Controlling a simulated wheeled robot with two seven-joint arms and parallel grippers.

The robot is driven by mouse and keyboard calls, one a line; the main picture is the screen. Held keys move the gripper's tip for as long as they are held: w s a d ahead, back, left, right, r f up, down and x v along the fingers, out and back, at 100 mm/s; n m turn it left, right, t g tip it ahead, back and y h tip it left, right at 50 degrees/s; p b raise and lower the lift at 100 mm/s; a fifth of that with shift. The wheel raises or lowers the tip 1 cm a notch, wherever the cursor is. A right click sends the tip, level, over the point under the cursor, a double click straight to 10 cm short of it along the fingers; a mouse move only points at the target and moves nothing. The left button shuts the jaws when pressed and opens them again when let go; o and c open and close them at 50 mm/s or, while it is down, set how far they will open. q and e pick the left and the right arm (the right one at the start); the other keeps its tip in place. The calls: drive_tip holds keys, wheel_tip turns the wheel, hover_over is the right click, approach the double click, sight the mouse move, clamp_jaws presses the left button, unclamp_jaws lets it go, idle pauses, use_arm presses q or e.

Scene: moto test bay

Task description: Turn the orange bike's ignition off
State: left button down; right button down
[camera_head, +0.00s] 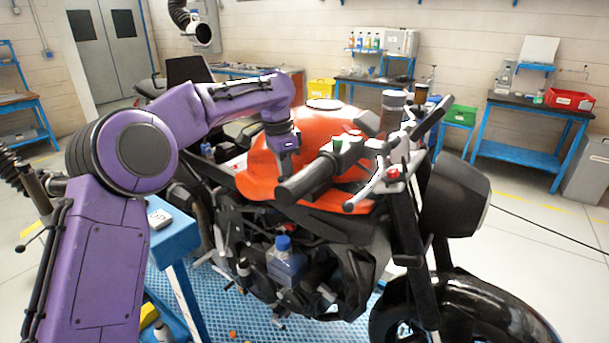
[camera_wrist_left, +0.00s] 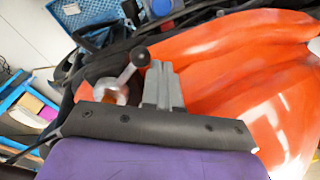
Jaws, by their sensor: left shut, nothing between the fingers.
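The orange bike's tank (camera_head: 323,123) shows in the middle of the head view, and its orange bodywork (camera_wrist_left: 240,65) fills the right of the left wrist view. The handlebar grip (camera_head: 305,180) points toward me, with a small red part (camera_head: 393,173) near the bar's inner end. I cannot make out the ignition or its key. My left gripper (camera_head: 287,168) points down beside the tank, just behind the grip in the picture. Its fingers (camera_wrist_left: 162,85) are shut and empty. A ball-ended grey lever (camera_wrist_left: 126,74) shows beside them; whether they touch is unclear. My right gripper is out of view.
A blue bench (camera_head: 174,240) with a small white device stands left of the bike. The front wheel (camera_head: 470,310) and headlight (camera_head: 455,197) are on the right. Blue-legged tables line the back wall, with a red bin (camera_head: 570,99). The floor at right is mostly clear.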

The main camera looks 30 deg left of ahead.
use_arm(q)
drive_tip(key=shift+s, duration=0.1)
drive_tip(key=shift+s, duration=0.65)
drive_tip(key=shift+d, duration=0.1)
drive_tip(key=shift+s+d, duration=0.1)
drive_tip(key=shift+s, duration=0.5)
